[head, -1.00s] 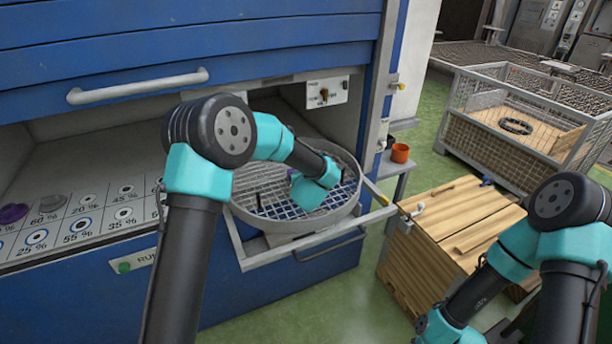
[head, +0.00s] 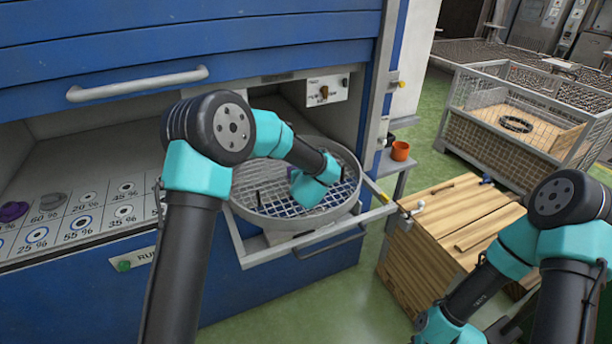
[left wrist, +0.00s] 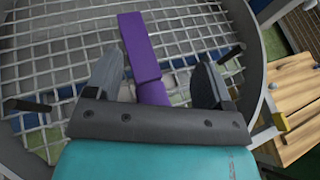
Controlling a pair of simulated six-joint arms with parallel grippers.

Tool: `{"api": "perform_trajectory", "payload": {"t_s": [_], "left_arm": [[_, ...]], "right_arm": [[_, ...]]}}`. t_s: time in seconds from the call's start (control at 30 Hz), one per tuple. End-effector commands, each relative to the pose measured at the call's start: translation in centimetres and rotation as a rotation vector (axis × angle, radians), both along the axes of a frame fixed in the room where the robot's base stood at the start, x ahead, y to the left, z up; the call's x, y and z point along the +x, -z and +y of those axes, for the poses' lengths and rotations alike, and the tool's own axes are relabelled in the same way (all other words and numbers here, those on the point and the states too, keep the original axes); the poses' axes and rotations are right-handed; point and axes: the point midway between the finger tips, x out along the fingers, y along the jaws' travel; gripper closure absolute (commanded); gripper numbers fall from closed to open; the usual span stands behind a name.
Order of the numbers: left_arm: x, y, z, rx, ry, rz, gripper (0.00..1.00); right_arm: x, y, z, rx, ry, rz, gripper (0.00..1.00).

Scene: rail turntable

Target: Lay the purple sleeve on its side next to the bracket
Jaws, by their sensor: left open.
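A purple piece (left wrist: 140,47) with flat faces and a stepped, bar-like shape shows on the wire mesh of the round sieve-like turntable (left wrist: 60,45) in the left wrist view. I cannot tell whether it is the sleeve or the bracket. My left gripper (left wrist: 158,72) is open, and the near end of the purple piece lies between its fingers, partly hidden by the gripper body. In the head view my left wrist covers this spot over the turntable (head: 240,195). Another purple piece (head: 12,211) lies at the far left on the marked panel. My right gripper is out of view.
A grey piece (head: 52,201) lies beside the purple one on the panel. Dark pegs (left wrist: 25,105) rise from the mesh near the rim. A wooden crate (head: 412,260) stands right of the turntable, with an orange cup (head: 400,151) behind. The blue cabinet (head: 300,45) overhangs the back.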

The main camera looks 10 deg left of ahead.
Motion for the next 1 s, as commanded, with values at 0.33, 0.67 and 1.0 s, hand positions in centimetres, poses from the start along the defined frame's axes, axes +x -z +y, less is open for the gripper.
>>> {"api": "perform_trajectory", "payload": {"t_s": [0.33, 0.67, 1.0], "left_arm": [[-5.1, -2.4, -1.4, 0.001, 0.002, -0.002, 0.24], [-9.9, -4.4, -2.6, 0.000, 0.001, -0.001, 0.24], [-10.8, -4.8, -2.8, 0.000, 0.000, -0.001, 0.24]], "right_arm": [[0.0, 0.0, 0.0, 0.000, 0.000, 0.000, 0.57], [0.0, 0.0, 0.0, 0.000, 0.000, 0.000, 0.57], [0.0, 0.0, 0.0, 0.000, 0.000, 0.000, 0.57]]}}
